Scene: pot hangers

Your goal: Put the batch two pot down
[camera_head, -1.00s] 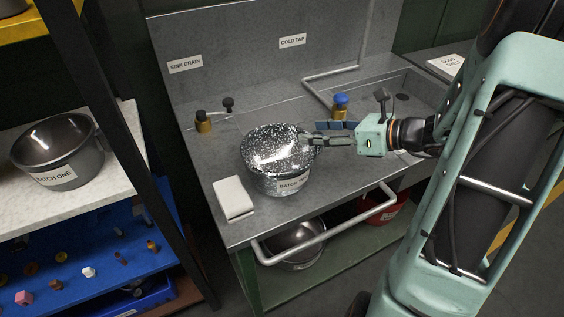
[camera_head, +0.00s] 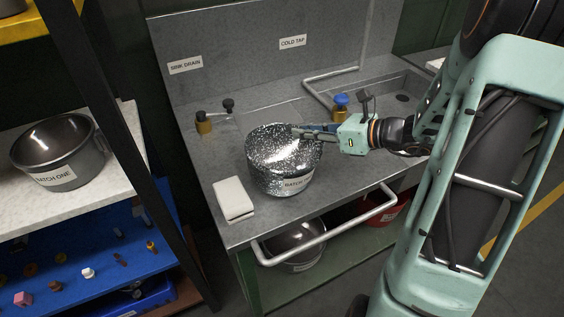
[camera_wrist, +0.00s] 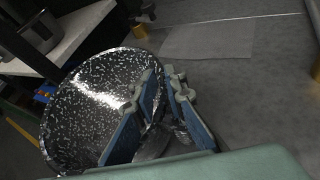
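The batch two pot (camera_head: 286,160) is dark with white speckles and sits at the front middle of the grey sink counter. It looks slightly tilted, and I cannot tell whether its base rests fully on the surface. Its label is partly readable. My gripper (camera_head: 300,132) comes from the right, with its fingers on either side of the pot's right rim. In the wrist view my gripper (camera_wrist: 162,82) has one finger over the speckled inside and one outside; they look closed on the rim. The pot (camera_wrist: 85,100) fills the left of that view.
A white block (camera_head: 233,199) lies left of the pot near the counter edge. Brass and blue-topped valves (camera_head: 341,104) stand behind. A silver pot labelled BATCH ONE (camera_head: 57,150) is on the left shelf. A rail (camera_head: 330,232) runs along the front. A flat patch of counter behind the pot is clear.

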